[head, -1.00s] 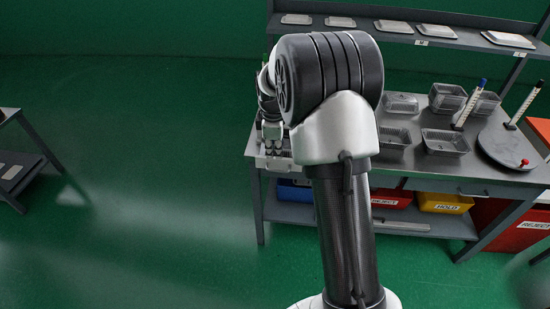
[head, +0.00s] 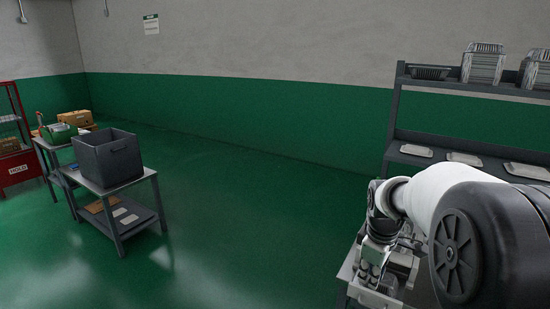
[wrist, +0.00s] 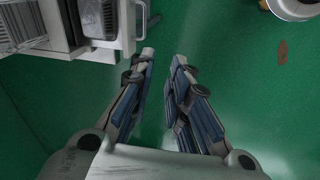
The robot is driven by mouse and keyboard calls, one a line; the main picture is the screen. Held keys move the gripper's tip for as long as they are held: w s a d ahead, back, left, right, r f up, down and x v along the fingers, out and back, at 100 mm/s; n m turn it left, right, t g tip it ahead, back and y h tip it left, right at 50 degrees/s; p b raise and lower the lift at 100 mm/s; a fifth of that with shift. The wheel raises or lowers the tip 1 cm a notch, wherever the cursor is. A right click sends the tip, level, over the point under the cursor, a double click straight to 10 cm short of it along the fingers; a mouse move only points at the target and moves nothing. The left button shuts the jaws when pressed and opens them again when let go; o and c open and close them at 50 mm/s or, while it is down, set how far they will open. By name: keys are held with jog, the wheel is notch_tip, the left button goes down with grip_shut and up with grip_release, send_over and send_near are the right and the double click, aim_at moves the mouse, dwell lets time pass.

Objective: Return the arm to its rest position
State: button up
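My arm fills the lower right of the head view, over the near end of the grey workbench. My gripper (head: 375,268) hangs at the bench's left end, partly hidden by my own arm links. In the wrist view my gripper (wrist: 161,65) has its two fingers spread apart, with only green floor between the tips. Nothing is held. A grey structure with what look like clear trays (wrist: 105,18) lies at the upper left of the wrist view, close to the left fingertip but not between the fingers.
A shelf rack (head: 396,120) with silver lids and stacked trays rises behind the arm. At left, a small table (head: 110,190) carries a dark grey bin (head: 108,162). A red rack (head: 20,172) marked HOLD stands at far left. Open green floor (head: 250,210) lies between.

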jog(key=s+a+r+m, duration=0.2)
jog(key=s+a+r, duration=0.2)
jog(key=s+r, duration=0.25)
jog(key=s+a+m+t, duration=0.1)
jog(key=s+a+m, duration=0.2)
jog(key=s, duration=0.8)
jog(key=s+a+r+m+t+y, duration=0.1)
jog(key=s+a+m, duration=0.3)
jog(key=s, duration=0.7)
jog(key=shift+s+a, duration=0.2)
jog(key=shift+a, duration=0.05)
